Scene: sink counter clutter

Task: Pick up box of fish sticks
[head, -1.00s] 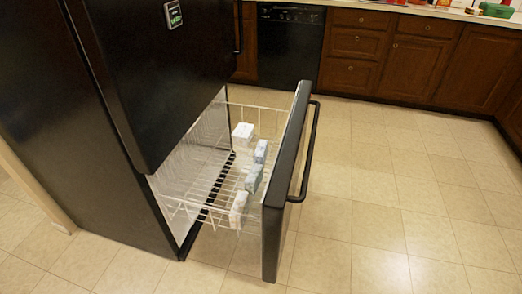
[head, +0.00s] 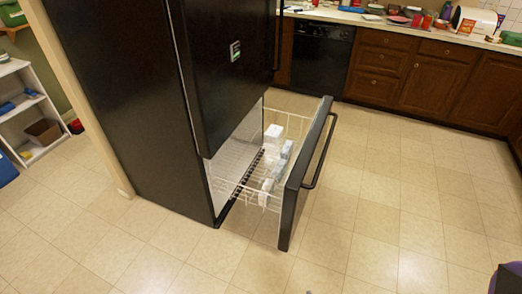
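Several small white and pale blue-grey boxes stand in the wire basket (head: 252,192) of a pulled-out freezer drawer. One white box (head: 273,136) is at the back left. A pale box (head: 286,149) and a bluish box (head: 279,169) stand along the drawer front. A white box (head: 267,190) is at the near end. Their labels are too small to read, so I cannot tell which is the fish sticks. Neither of my grippers can be made out in view.
The black drawer front (head: 305,175) with its bar handle juts out from the black fridge (head: 125,100). Tiled floor (head: 380,205) is clear right of it. Cabinets (head: 385,75) and a cluttered counter are behind. White shelves (head: 30,110) stand left. Dark shapes cut into the bottom right corner.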

